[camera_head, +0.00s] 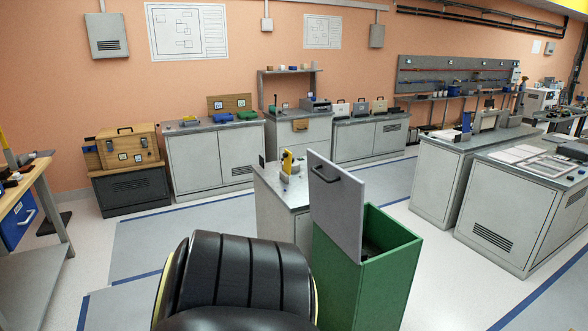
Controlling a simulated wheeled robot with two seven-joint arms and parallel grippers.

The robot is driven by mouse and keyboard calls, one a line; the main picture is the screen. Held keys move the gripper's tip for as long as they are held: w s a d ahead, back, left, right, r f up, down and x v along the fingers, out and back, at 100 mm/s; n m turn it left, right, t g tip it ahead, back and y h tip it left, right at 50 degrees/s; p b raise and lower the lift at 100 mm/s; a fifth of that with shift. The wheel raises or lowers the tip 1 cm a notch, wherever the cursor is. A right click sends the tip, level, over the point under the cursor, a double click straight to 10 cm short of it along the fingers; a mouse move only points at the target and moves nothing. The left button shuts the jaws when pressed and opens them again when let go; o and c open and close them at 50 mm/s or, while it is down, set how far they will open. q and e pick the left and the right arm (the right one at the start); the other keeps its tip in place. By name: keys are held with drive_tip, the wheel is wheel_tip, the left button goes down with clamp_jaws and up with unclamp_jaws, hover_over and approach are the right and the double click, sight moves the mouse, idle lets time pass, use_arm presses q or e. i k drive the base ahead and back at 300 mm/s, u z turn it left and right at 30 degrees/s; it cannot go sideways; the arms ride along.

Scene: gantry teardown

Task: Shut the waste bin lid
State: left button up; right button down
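The waste bin (373,276) is a tall green box just right of the picture's middle, close to me. Its grey lid (336,210) stands open, raised nearly upright at the bin's left side. A dark handle (324,174) sits near the top of the lid. The bin's top opening shows, and its inside is dark. The lower part of the bin is cut off by the picture's bottom edge. Neither of my grippers can be made out in this view.
A grey cabinet (270,209) with a yellow item on top stands just behind the lid. More grey cabinets (509,219) stand to the right. Open floor (437,269) lies between them and the bin. A wooden bench (24,183) is at the far left.

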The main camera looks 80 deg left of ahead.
sight(337, 196)
drive_tip(key=u, duration=2.95)
drive_tip(key=i, duration=1.65)
drive_tip(key=u, duration=0.55)
